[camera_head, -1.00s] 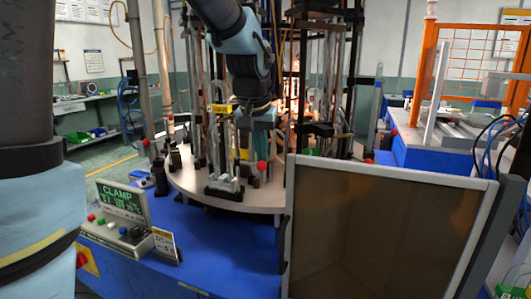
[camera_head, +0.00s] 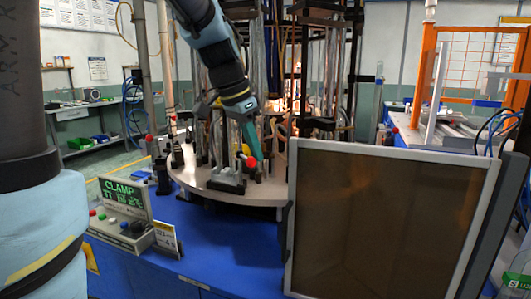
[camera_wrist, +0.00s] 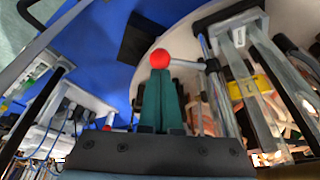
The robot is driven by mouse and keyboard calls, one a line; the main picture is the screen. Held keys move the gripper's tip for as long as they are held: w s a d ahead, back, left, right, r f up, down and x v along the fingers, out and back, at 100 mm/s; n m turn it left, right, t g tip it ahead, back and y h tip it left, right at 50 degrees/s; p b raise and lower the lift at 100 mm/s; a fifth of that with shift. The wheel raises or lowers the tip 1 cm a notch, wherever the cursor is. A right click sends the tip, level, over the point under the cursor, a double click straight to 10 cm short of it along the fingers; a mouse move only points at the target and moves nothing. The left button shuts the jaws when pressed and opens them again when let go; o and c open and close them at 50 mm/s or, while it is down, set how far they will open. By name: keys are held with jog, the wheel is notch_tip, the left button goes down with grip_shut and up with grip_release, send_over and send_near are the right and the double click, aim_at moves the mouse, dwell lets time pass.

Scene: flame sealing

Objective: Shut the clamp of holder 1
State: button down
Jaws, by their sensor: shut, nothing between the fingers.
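A holder (camera_head: 226,178) with a dark base and upright posts stands at the front of the round white turntable (camera_head: 200,186). I cannot read a number on it. Its clamp lever carries a red ball knob (camera_head: 252,162). My gripper (camera_head: 258,156) has shut, empty teal fingers pointing down right at the knob. In the wrist view the knob (camera_wrist: 160,58) sits just beyond the fingertips, and the fingers (camera_wrist: 162,100) are together. A grey arm links the knob to the holder at the right. I cannot tell whether the fingers touch the knob.
A framed dark panel (camera_head: 385,215) blocks the right front. More holders and tall posts crowd the turntable behind, near glowing flames (camera_head: 285,125).

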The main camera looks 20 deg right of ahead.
jog(key=a+m+g+b, duration=0.1)
jog(key=m, duration=0.1)
jog(key=a+m+g+b, duration=0.1)
jog(key=a+m, duration=0.1)
jog(key=m, duration=0.1)
jog(key=a+m+b, duration=0.1)
jog(key=m, duration=0.2)
jog(key=shift+a+g+b, duration=0.35)
jog(key=shift+a+g, duration=0.05)
jog(key=shift+w+a, duration=0.1)
jog(key=shift+r, duration=0.1)
dwell(0.3)
jog(key=v, duration=1)
jog(key=shift+r, duration=0.3)
jog(key=shift+a, duration=0.15)
